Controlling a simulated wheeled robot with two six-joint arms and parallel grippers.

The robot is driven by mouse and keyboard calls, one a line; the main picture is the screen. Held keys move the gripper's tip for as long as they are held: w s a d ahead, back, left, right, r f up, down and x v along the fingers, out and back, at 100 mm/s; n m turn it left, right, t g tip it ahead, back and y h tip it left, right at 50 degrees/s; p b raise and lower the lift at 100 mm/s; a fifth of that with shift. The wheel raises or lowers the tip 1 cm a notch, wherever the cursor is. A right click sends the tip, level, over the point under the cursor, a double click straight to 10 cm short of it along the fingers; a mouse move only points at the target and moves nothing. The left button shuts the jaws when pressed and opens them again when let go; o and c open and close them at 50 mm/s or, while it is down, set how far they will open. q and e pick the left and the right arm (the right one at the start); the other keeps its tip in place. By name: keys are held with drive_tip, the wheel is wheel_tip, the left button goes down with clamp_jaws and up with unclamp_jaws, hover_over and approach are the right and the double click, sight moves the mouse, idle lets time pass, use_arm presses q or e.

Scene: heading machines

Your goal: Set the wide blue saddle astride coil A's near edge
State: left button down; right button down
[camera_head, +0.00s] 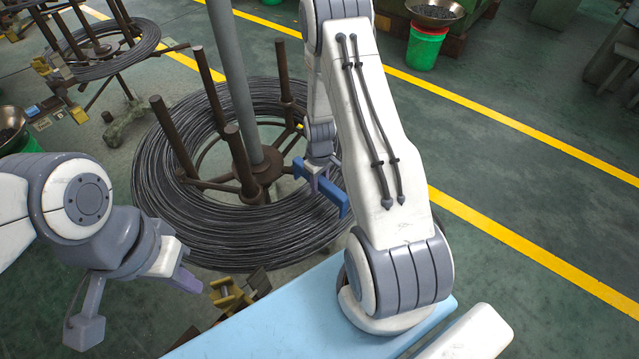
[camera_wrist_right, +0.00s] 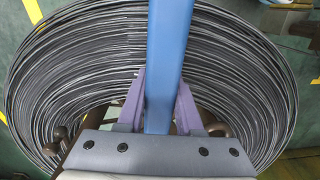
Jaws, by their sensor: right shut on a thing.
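The large coil of dark wire (camera_head: 165,200), which I take to be coil A, lies around a stand with a grey central post and brown upright rods. My right gripper (camera_head: 319,181) is shut on the wide blue saddle (camera_head: 335,198) at the coil's right side. In the right wrist view, the blue saddle (camera_wrist_right: 167,60) stands between the purple fingers of the right gripper (camera_wrist_right: 160,105), with the coil (camera_wrist_right: 60,75) behind it. I cannot tell whether the saddle touches the wire. My left gripper (camera_head: 186,280) is at lower left, near the coil's front-left edge; its finger gap is unclear.
Yellow and brown blocks (camera_head: 230,295) sit by the coil's front edge. A second coil (camera_head: 100,50) on a stand is at upper left. A green bucket with a bowl (camera_head: 425,48) stands at the top. Open green floor with yellow lines (camera_head: 520,235) lies at right.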

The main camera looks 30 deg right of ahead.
sight(320, 178)
drive_tip(key=shift+f+b, duration=2.15)
drive_tip(key=shift+f, duration=1)
drive_tip(key=shift+s+a+f+b, duration=0.1)
drive_tip(key=shift+s+f+b, duration=0.1)
drive_tip(key=shift+f+b, duration=0.3)
drive_tip(key=shift+c, duration=2.4)
unclamp_jaws()
drive_tip(key=shift+f, duration=0.1)
drive_tip(key=shift+w+r, duration=0.15)
drive_tip(key=shift+r, duration=0.35)
wheel_tip(320, 178, up, 11)
drive_tip(key=shift+r, duration=0.1)
drive_tip(key=shift+r+p, duration=3)
drive_tip(key=shift+r, duration=0.55)
